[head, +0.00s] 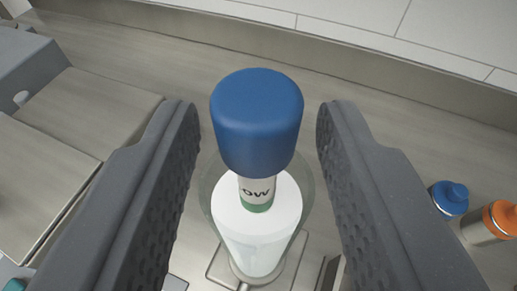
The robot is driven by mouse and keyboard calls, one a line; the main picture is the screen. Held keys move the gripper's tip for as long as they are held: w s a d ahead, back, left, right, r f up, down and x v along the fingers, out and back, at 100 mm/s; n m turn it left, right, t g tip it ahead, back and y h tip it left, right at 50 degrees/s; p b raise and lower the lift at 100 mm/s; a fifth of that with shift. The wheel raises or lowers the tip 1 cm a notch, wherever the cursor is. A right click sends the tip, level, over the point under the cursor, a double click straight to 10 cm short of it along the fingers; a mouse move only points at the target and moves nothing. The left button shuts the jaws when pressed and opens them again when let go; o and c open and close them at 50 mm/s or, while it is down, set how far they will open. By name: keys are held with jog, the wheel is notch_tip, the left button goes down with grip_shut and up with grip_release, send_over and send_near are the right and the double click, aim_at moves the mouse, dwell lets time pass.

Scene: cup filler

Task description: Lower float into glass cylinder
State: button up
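The float shows a blue cap (257,120) on top and a white label with dark letters and a green band (256,191) below it. It stands roughly upright with its lower end inside the mouth of the glass cylinder (213,187). White content (254,225) shows in the cylinder around and below the float. My gripper (258,125) is open, with one dark finger on each side of the blue cap and a visible gap on both sides. Neither finger touches the float. The float's lowest part is hidden.
The cylinder stands on a grey base (219,263). At the right are a blue-capped bottle (450,197) and an orange-capped metal bottle (490,222). Grey boxy equipment (90,105) is at the left. A tiled wall (370,22) runs behind the counter.

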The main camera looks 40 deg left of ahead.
jog(key=v, duration=1)
jog(key=w+d+r+m+t+h+b, duration=0.15)
jog(key=w+d+r, duration=0.25)
jog(key=d+r, duration=0.45)
jog(key=w+d+r+m+t+h+b, duration=0.15)
jog(key=w+d+r, duration=0.25)
jog(key=d+r, duration=0.4)
jog(key=s+d+r+m+h, duration=0.2)
jog(key=d+r, duration=0.5)
jog(key=d, duration=0.4)
jog(key=s+d+r+m+t+h, duration=0.1)
jog(key=s+d+r+m+h, duration=0.2)
jog(key=d, duration=0.9)
notch_tip(320, 180, up, 5)
jog(key=s+h, duration=0.1)
jog(key=s, duration=0.2)
